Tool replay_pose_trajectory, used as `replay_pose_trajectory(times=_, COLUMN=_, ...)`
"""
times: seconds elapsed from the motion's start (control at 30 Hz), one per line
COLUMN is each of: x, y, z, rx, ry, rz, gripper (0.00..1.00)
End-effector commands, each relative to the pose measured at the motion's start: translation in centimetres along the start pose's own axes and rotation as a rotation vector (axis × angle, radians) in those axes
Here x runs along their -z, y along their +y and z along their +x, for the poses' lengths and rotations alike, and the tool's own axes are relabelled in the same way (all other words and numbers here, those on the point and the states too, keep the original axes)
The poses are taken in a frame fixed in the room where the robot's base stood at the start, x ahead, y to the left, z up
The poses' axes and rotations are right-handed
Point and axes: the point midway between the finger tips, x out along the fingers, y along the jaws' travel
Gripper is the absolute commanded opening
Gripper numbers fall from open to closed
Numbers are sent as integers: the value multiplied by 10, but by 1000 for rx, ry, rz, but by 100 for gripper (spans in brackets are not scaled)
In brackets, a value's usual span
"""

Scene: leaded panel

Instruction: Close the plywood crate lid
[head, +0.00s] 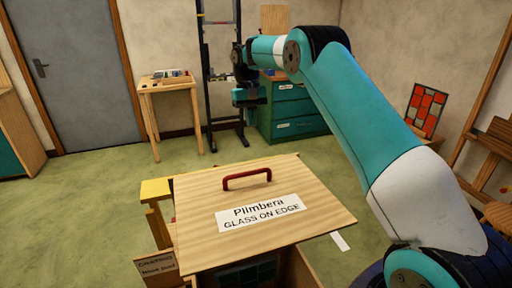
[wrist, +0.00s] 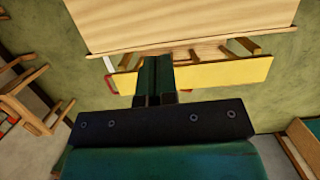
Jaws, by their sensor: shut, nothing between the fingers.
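The plywood crate (head: 300,272) stands at the bottom middle of the head view, with its near side partly open to dark green contents. Its lid (head: 200,200) is a pale board with a red handle (head: 247,178) and a white label reading "Plimbera GLASS ON EDGE". The lid stands raised off the crate, with a gap under its near edge. A pale wooden board, seemingly the lid, also fills the top of the wrist view (wrist: 180,22). My gripper (head: 248,98) is shut and empty, held up beyond the lid and apart from it; its fingers (wrist: 154,75) show in the wrist view.
A yellow-topped wooden stand (head: 156,190) is just left of the crate. A small wooden table (head: 168,84) stands further back. Green drawers (head: 300,108) and a black upright frame (head: 206,80) are at the back wall. Green floor at left is clear.

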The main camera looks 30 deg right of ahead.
Motion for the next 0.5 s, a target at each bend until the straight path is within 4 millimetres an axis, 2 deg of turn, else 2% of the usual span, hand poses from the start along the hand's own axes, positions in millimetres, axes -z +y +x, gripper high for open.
replay_pose_trajectory(times=0.2, x=-1, y=7, z=34, rx=1, ry=-5, rz=9, gripper=0)
replay_pose_trajectory(times=0.5, x=-3, y=6, z=96, rx=0, ry=-4, rz=5, gripper=0)
